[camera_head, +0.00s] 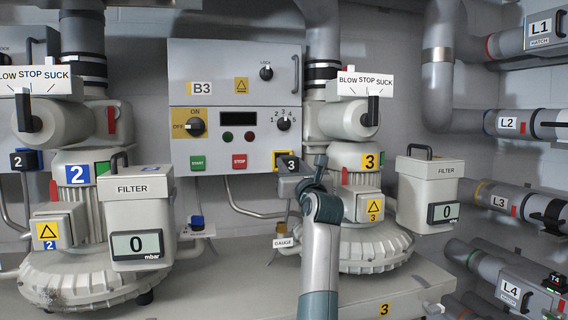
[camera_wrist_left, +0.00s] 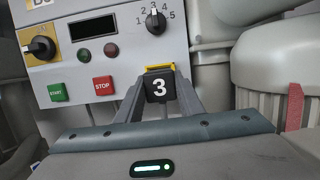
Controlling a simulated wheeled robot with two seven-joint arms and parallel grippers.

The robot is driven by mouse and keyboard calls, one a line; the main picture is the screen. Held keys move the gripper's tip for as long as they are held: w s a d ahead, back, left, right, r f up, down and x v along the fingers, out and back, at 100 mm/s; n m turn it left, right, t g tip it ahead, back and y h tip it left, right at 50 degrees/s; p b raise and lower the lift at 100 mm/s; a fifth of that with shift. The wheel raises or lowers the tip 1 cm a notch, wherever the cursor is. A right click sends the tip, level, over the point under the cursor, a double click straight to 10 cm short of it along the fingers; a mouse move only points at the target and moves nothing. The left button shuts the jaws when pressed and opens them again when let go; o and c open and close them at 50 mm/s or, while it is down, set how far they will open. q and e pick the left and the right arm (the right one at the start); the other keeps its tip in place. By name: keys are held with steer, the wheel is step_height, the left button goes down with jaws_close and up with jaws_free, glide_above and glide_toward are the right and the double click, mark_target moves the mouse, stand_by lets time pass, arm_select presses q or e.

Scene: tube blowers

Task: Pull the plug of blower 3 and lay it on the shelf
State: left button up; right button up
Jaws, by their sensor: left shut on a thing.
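The black plug (camera_head: 287,161) marked 3 is at the lower right corner of the grey B3 control box (camera_head: 222,85). My left gripper (camera_head: 291,178) is at the plug, its arm reaching up from below. In the left wrist view both fingers are closed around the sides of the plug (camera_wrist_left: 160,88), with a yellow edge showing above it. Whether the plug is seated in its socket cannot be told. Blower 3 (camera_head: 368,165) stands right of the gripper. A pale shelf (camera_head: 215,268) runs below the blowers. My right gripper is not in view.
Blower 2 (camera_head: 78,225) and its filter box (camera_head: 137,215) stand at left. Blower 3's filter box (camera_head: 427,192) is at right. A gauge tag (camera_head: 283,243) hangs close to my forearm. Pipes L1 to L4 line the right wall. The shelf between the blowers is largely clear.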

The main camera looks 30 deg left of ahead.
arm_select(q)
steer(key=shift+r+v, duration=0.2)
steer(key=shift+v, duration=0.75)
steer(key=r+b+v, duration=0.1)
steer(key=v, duration=0.6)
steer(key=r+v, duration=0.2)
steer(key=v, duration=0.6)
steer(key=shift+s+d+r+b, duration=0.25)
steer(key=shift+s+d+b, duration=0.15)
steer(key=shift+d, duration=0.2)
stand_by(0.9)
steer(key=shift+a, duration=0.1)
steer(key=s+a+p, duration=0.2)
steer(key=s+a, duration=0.6)
steer(key=s, duration=0.1)
steer(key=shift+s, duration=0.25)
stand_by(1.4)
